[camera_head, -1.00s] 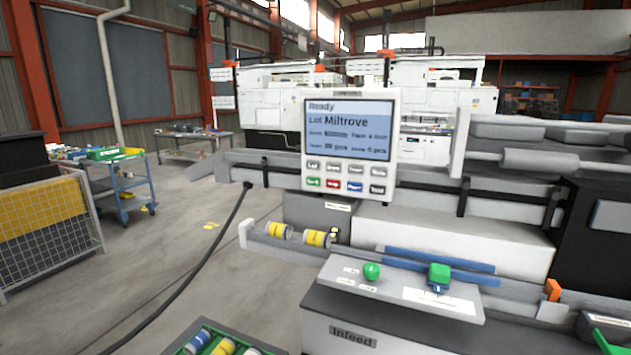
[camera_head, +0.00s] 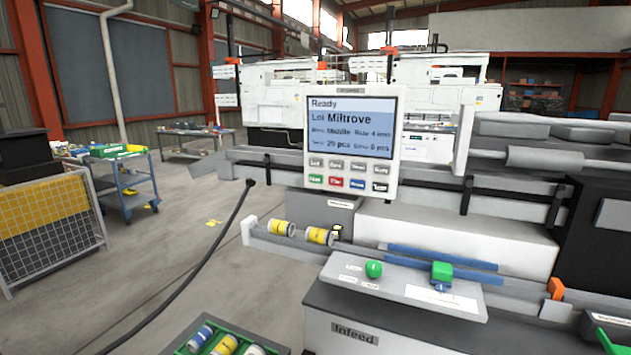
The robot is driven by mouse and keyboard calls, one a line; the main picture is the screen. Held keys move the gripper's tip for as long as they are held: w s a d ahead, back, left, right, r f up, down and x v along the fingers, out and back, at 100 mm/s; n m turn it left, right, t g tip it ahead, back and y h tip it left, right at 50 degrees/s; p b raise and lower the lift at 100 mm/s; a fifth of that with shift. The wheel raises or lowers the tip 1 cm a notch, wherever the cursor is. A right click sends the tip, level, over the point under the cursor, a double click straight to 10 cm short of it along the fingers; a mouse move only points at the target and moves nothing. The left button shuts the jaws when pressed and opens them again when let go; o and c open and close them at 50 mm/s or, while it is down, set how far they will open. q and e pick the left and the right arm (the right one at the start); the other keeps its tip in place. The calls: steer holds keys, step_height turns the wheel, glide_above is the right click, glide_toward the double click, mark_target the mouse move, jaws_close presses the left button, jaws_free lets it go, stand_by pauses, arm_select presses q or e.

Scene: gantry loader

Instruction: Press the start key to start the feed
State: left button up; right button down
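The control panel (camera_head: 397,150) stands upright in the middle of the view. Its screen (camera_head: 350,127) reads "Ready" and "Lot Miltrove", with a rate of 4 and smaller lines that seem to show 29 pcs and 0 pcs done. Two rows of keys lie under the screen. The green key (camera_head: 316,179) at the left end of the lower row looks like the start key, its label too small to read surely. A red key (camera_head: 336,182) and a blue key (camera_head: 357,184) are beside it. Neither of my grippers is in view, and nothing covers the keys.
The infeed cabinet (camera_head: 340,334) stands below, with a green round knob (camera_head: 374,269) and a green block (camera_head: 441,271) on top. Two yellow-banded cylinders (camera_head: 319,236) lie in the rail (camera_head: 262,243). A green-edged tray (camera_head: 183,345) holds several cylinders. A black cable (camera_head: 205,258) hangs at left.

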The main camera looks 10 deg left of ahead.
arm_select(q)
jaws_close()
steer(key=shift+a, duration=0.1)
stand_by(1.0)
